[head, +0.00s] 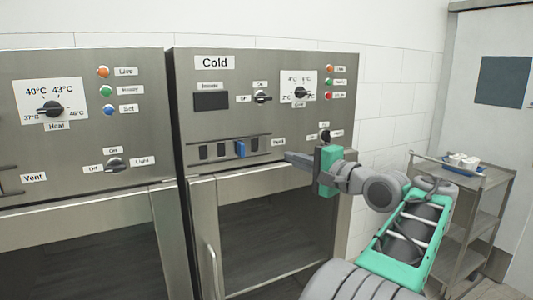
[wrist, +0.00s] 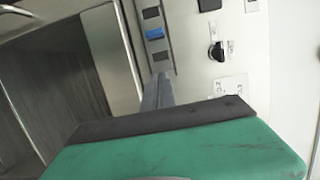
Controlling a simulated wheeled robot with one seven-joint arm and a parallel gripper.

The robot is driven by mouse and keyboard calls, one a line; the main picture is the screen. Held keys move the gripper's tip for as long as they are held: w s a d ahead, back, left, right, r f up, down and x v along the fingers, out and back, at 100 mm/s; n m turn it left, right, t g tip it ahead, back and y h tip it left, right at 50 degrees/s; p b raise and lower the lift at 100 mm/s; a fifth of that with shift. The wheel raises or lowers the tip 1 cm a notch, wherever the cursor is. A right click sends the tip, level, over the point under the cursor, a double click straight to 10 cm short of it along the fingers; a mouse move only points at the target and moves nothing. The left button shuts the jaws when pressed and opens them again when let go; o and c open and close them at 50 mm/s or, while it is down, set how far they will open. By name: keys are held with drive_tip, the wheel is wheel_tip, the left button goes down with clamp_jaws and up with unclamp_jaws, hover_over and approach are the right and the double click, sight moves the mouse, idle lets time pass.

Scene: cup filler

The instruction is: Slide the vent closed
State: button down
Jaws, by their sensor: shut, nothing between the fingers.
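The vent on the Cold cabinet is a horizontal track (head: 229,158) with several dark openings and a blue slider tab (head: 240,148). The tab sits right of the track's middle, with one dark opening showing to its right. In the wrist view the blue tab (wrist: 154,34) shows between dark openings. My gripper (head: 289,157) is shut and empty. Its fingertips point at the panel just right of the track and a little lower than the tab. In the wrist view the fingers (wrist: 157,82) end near the track's end, apart from the tab. Whether they touch the panel is unclear.
Knobs (head: 262,97) and lights (head: 329,82) are above the track. The Cold cabinet door (head: 280,225) with its handle is below. A heating cabinet (head: 75,130) with its own Vent label (head: 34,178) stands left. A cart (head: 470,190) with cups stands at right.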

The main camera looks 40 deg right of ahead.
sight(241, 149)
drive_tip(key=w+p, duration=0.5)
drive_tip(key=w, duration=0.5)
drive_tip(key=shift+w+r, duration=0.1)
drive_tip(key=shift+r, duration=0.05)
drive_tip(key=a, duration=0.1)
drive_tip(key=a+p, duration=0.1)
drive_tip(key=a, duration=0.1)
drive_tip(key=shift+w+a+f, duration=0.2)
drive_tip(key=shift+w, duration=0.15)
